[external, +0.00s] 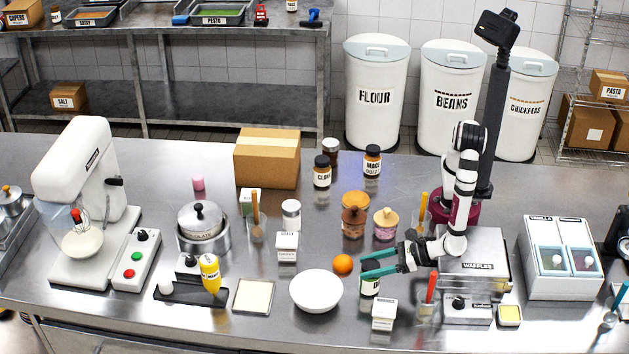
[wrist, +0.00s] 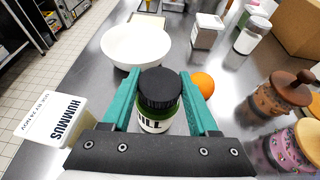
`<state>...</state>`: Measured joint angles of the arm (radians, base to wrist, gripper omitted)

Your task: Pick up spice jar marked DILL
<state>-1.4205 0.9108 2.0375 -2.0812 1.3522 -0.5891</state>
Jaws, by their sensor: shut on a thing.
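The DILL spice jar (wrist: 158,105) has a black lid, green contents and a white label with part of the lettering showing in the wrist view. My gripper (wrist: 158,92) is shut on it, with one green finger on each side of the jar just below the lid. In the external view the jar (external: 370,284) stands upright beneath my gripper (external: 378,264), its top partly hidden by the fingers. The jar appears to be at the steel table's surface; I cannot tell whether it is lifted.
An orange (external: 342,264) lies close beside the jar, with a white bowl (external: 316,291) to the left. Wooden-lidded jars (external: 355,215) stand behind. The waffle maker (external: 475,262) is to the right.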

